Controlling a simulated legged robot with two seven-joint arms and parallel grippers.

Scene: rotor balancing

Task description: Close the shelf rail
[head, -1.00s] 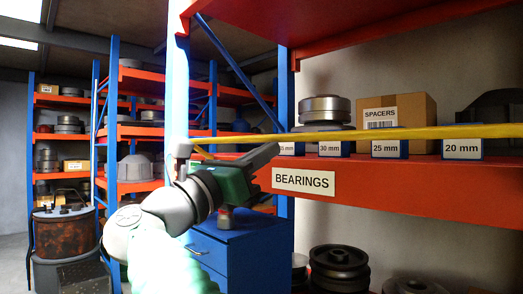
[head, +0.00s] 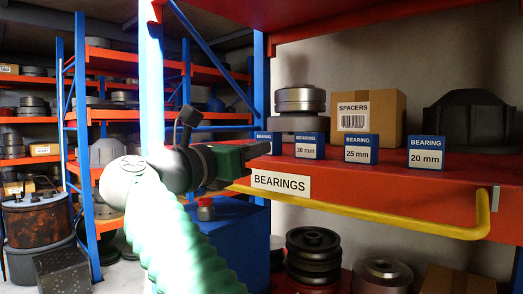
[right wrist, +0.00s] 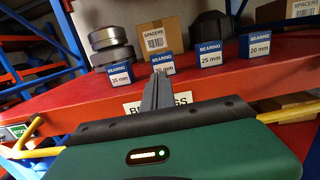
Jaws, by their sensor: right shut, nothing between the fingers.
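The shelf rail (head: 380,217) is a yellow bar. It hangs low along the front of the red bearings shelf (head: 400,190), below the "BEARINGS" label (head: 280,183), and its right end bends up to a bracket on the shelf face. In the right wrist view the rail shows on both sides of my gripper (right wrist: 158,90), its middle hidden behind the gripper body. My right gripper (head: 262,149) is shut and empty, at the shelf's front edge left of the boxes, above the rail. Whether it touches the shelf is unclear. My left gripper is not in view.
Several blue bearing boxes (head: 361,149) stand along the shelf. Behind them are a cardboard spacers box (head: 367,115), stacked metal rings (head: 299,100) and a dark housing (head: 470,118). A blue upright post (head: 261,75) stands close to my gripper. Pulleys (head: 313,250) lie below.

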